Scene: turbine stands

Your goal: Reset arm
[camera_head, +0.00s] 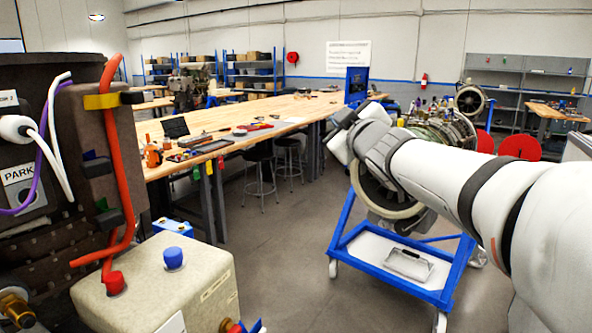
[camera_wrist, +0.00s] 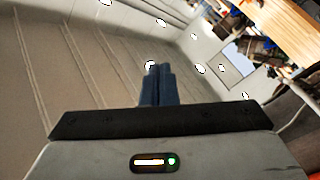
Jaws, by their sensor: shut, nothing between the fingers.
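My arm reaches in from the right edge of the head view, white with dark joint bands, and points toward the left and away. Its far end is seen near the blue turbine stand, and my gripper's fingers cannot be made out there. In the wrist view my gripper (camera_wrist: 157,84) shows as two dark blue-grey fingers close together, shut with nothing between them. Behind the fingers the wrist view shows the pale ceiling and wall, tilted.
A long wooden workbench (camera_head: 262,110) with tools runs back through the middle. A blue wheeled stand (camera_head: 340,243) bearing a turbine sits beneath my arm. A beige box (camera_head: 175,290) with red and blue caps is close at lower left. Grey floor (camera_head: 270,240) between them is clear.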

